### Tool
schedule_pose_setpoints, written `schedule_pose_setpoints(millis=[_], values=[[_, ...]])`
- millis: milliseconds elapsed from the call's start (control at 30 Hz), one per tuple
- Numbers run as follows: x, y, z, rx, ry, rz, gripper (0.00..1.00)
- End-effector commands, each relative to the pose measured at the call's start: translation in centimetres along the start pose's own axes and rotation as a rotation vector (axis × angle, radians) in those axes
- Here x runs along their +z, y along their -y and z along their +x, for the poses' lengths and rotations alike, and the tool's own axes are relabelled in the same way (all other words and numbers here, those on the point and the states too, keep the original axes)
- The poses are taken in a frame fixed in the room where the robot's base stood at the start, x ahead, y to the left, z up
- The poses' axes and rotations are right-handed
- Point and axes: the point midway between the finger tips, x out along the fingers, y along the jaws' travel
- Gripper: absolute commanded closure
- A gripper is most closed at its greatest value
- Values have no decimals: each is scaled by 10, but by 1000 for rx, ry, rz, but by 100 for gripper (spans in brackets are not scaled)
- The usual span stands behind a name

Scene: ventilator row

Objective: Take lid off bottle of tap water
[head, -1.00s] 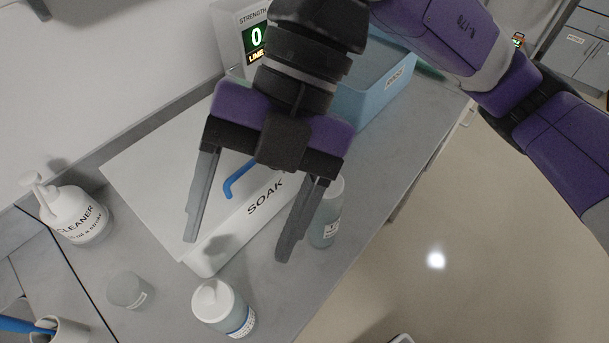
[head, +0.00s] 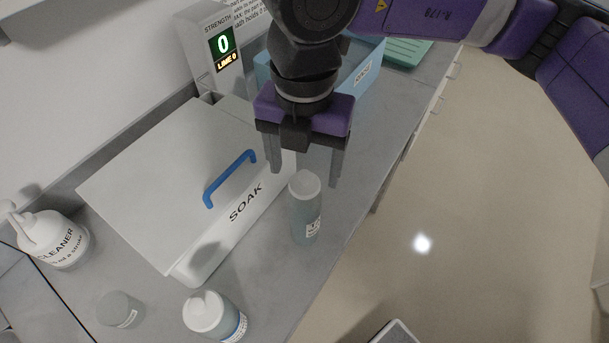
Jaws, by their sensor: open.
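A clear bottle with a pale lid (head: 304,183) stands upright on the counter beside the SOAK box, its body (head: 304,222) bearing a small label too small to read. My gripper (head: 306,176) is open and points down, with one finger on each side of the lid in the picture. I cannot tell whether the fingers are around the lid or behind it; no contact shows. A second bottle (head: 215,315) with a white lid and a blue-edged label stands at the front. I cannot read which bottle is tap water.
The white SOAK box (head: 160,165) with a blue handle (head: 230,178) lies left of my gripper. A cleaner pump bottle (head: 50,240) and a small jar (head: 120,310) stand further left. A display box (head: 218,50) and a blue bin (head: 367,70) are behind. The counter edge drops to floor at right.

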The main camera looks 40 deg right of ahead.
Motion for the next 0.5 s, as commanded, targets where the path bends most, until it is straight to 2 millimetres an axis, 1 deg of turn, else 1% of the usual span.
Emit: schedule_pose_setpoints(millis=[100, 200, 467, 500], values=[[-1, 0, 14, -1, -4, 0, 28], [0, 0, 22, 0, -2, 0, 28], [0, 0, 26, 1, 0, -1, 28], [0, 0, 25, 1, 0, -1, 36]])
